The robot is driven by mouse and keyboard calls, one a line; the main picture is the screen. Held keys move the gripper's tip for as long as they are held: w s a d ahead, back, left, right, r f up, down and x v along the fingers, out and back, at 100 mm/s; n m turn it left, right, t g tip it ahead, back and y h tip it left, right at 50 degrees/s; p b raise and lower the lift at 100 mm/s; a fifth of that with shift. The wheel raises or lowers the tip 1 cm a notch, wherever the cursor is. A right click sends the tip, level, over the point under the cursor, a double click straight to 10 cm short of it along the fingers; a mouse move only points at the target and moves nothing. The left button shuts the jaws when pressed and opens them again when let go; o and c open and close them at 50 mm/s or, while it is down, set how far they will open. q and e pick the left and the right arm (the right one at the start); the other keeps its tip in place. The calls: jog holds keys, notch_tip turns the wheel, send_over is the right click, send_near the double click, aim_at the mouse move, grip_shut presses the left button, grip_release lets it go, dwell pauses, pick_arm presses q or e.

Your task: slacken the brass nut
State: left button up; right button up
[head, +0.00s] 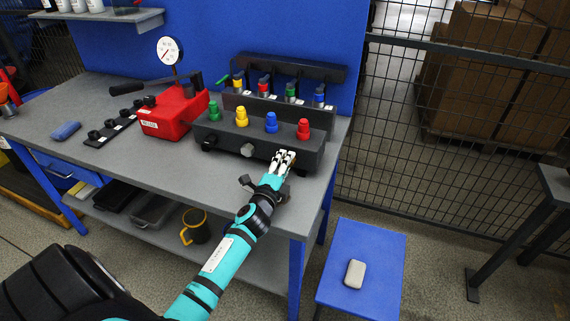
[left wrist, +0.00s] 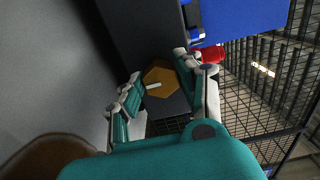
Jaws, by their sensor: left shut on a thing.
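The brass nut (left wrist: 159,76) shows in the left wrist view as a hexagon with a pale bar-shaped mark on its face. It sits on the front of a dark fixture block (head: 228,137). My left gripper (head: 284,158) is at the right end of that block's front face. In the left wrist view its two fingers (left wrist: 157,83) lie on either side of the nut and are shut on it. In the head view the gripper hides the nut. My right gripper is not in view.
Green, yellow, blue and red (head: 303,129) knobs stand on the block. Beside the gripper, the front carries a grey knob (head: 248,151) and a black knob (head: 208,143). A red gauge unit (head: 168,118) stands left. A blue stool (head: 375,250) is right of the bench.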

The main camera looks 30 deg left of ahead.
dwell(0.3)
pick_arm(q)
jog(key=o, duration=1.1)
jog(key=shift+o, duration=0.2)
jog(key=v, duration=1.2)
jog(key=shift+s, duration=0.1)
